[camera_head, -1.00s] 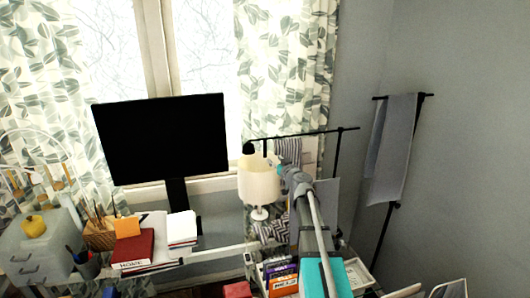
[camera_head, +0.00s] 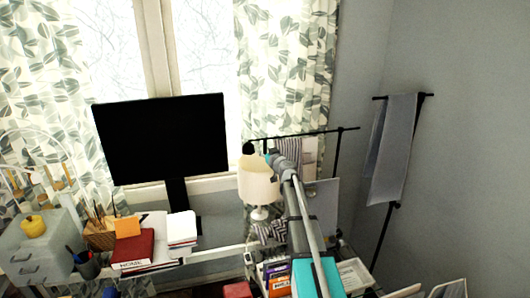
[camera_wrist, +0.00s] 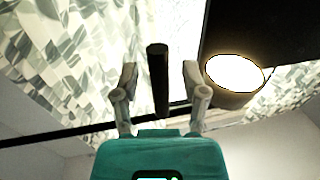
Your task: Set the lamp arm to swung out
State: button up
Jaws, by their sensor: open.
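A thin black horizontal bar (camera_head: 312,133) runs in front of the curtain from a pole on the right. A small black head (camera_head: 248,148) hangs at its left end; this looks like the lamp arm. A short black rod (camera_head: 265,147) hangs from the bar. My gripper (camera_head: 269,158) is at this rod in the head view, its fingers mostly hidden. In the wrist view my gripper (camera_wrist: 158,78) is open, with the black rod (camera_wrist: 158,90) between its two fingers and gaps showing on both sides. The bar (camera_wrist: 60,133) crosses behind the fingers.
A cream-shaded table lamp (camera_head: 258,187) stands close below my gripper. A monitor (camera_head: 160,138) is to the left. A glowing round lamp opening (camera_wrist: 235,73) is beside the right finger. A striped cloth (camera_head: 309,150) hangs behind my arm. A towel rack (camera_head: 392,150) stands right.

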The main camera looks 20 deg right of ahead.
grip_shut()
jog(key=shift+s+a, duration=0.1)
dwell(0.3)
